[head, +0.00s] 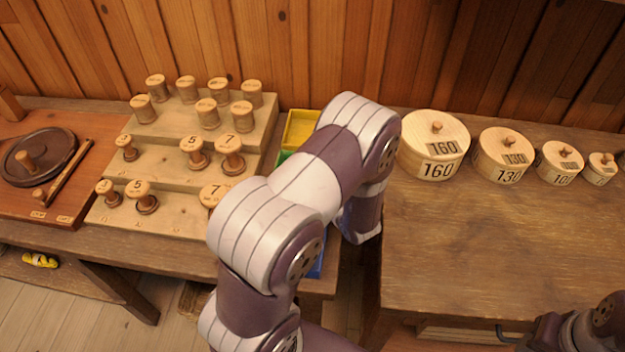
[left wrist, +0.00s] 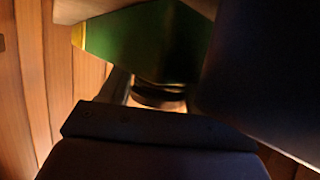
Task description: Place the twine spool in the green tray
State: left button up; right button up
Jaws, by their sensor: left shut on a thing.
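The green tray (head: 284,157) shows only as a sliver behind my left arm in the head view. In the left wrist view its green surface (left wrist: 140,42) fills the upper middle. My left gripper (left wrist: 157,98) is shut on a dark brown round thing (left wrist: 158,102), apparently a spool. Mostly its dark rim shows, so I cannot tell whether it is the twine spool. The green tray appears just beyond it; whether they touch is unclear. My left arm hides this gripper in the head view. My right gripper is out of view.
A stepped wooden rack (head: 158,160) with several spools and numbered knobs stands on the left. A yellow tray (head: 300,129) lies behind the green one, and a blue one (head: 317,266) nearer. Round lidded boxes (head: 434,146) line the right table (head: 500,240), whose front is clear.

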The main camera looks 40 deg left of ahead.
pick_arm(q)
jog(key=o, duration=1.1)
jog(key=shift+f, duration=0.1)
jog(key=shift+r+p, duration=0.3)
jog(key=shift+r, duration=0.05)
jog(key=v, duration=0.7)
jog(key=shift+s+d, duration=0.1)
jog(key=shift+d, duration=0.1)
